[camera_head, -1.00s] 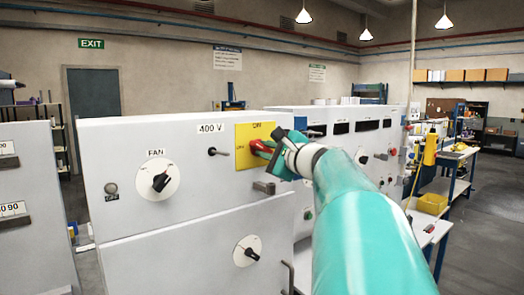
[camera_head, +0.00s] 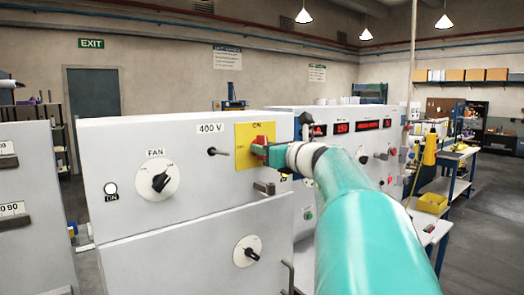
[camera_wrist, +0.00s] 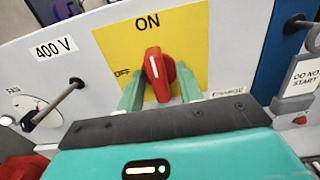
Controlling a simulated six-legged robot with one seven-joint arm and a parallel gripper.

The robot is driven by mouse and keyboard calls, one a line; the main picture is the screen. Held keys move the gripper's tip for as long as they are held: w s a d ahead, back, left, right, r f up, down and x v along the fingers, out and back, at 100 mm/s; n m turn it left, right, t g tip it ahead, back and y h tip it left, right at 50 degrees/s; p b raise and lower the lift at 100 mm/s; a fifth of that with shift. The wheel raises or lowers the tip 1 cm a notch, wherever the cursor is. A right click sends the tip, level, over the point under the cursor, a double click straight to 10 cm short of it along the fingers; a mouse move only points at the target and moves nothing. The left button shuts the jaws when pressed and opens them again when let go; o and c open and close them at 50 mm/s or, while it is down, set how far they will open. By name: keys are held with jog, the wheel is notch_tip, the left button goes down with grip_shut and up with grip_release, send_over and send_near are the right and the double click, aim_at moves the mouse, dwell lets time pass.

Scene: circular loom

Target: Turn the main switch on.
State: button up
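The main switch is a red knob (camera_wrist: 157,75) on a yellow plate (camera_wrist: 198,38) marked ON at the top and OFF at the left. The white line on the knob points up toward ON, leaning slightly left. The switch also shows in the head view, where the yellow plate (camera_head: 243,134) sits at the upper right of the grey cabinet and my gripper partly covers the red knob.
A rod-like lever (camera_wrist: 62,98) under the 400 V label is left of the switch. The FAN dial (camera_head: 158,180) is further left, above-right of a lit white lamp (camera_head: 111,188). Red displays (camera_head: 370,125) glow on the cabinet behind. A DO NOT START tag (camera_wrist: 301,78) hangs at the right.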

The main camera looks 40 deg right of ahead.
jog(key=shift+w+a+f, duration=0.1)
jog(key=shift+a+f, duration=0.1)
jog(key=shift+f, duration=0.05)
jog(key=shift+s, duration=0.2)
jog(key=s, duration=0.6)
jog(key=shift+s+a, duration=0.25)
jog(key=shift+a, duration=0.05)
